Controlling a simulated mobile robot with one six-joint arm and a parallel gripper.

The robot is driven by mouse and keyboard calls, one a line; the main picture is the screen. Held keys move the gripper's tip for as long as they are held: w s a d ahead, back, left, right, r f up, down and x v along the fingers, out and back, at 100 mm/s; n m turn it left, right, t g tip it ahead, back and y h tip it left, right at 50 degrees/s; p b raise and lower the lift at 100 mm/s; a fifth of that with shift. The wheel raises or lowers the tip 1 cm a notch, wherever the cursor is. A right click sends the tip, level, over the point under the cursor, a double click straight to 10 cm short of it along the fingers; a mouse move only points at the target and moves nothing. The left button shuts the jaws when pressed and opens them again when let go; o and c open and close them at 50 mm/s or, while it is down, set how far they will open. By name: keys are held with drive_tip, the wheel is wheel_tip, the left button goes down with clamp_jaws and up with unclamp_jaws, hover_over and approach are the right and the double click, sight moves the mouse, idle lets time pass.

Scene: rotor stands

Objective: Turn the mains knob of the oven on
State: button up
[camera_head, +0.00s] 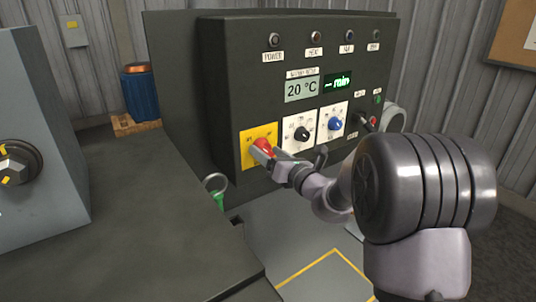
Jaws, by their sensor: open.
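The oven's dark control panel (226,100) stands in the middle of the head view. Its red mains knob (263,144) sits on a yellow plate (247,161) at the panel's lower left. My gripper (266,151) is open at the red knob, with its fingertips beside or around it. I cannot tell whether they touch the knob. The gripper and wrist hide part of the knob and plate, so the knob's angle is unclear. The temperature display (301,90) reads 20 °C and the green timer display (338,82) is lit.
A black knob (302,133) and a blue knob (335,124) on white plates are close to the right of my gripper. A dark tabletop (130,220) fills the lower left, with a green-handled ring object (217,197) at its edge. A blue drum (140,97) stands behind.

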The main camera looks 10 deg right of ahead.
drive_tip(key=shift+c, duration=0.2)
drive_tip(key=c, duration=1.1)
drive_tip(key=shift+r+m+p, duration=0.15)
drive_tip(key=shift+m+p, duration=0.15)
drive_tip(key=shift+p, duration=0.35)
drive_tip(key=m+p, duration=0.2)
drive_tip(key=p, duration=0.2)
drive_tip(key=shift+r+m, duration=0.2)
drive_tip(key=shift+m, duration=0.2)
drive_tip(key=m+p, duration=0.5)
drive_tip(key=p, duration=0.3)
drive_tip(key=shift+m, duration=0.3)
drive_tip(key=m+p, duration=0.5)
drive_tip(key=p, duration=0.1)
drive_tip(key=shift+a+f+m+p, duration=0.1)
drive_tip(key=shift+f+m+p, duration=0.05)
drive_tip(key=shift+m+p, duration=0.8)
drive_tip(key=shift+f+m+p, duration=0.1)
drive_tip(key=shift+m+p, duration=0.85)
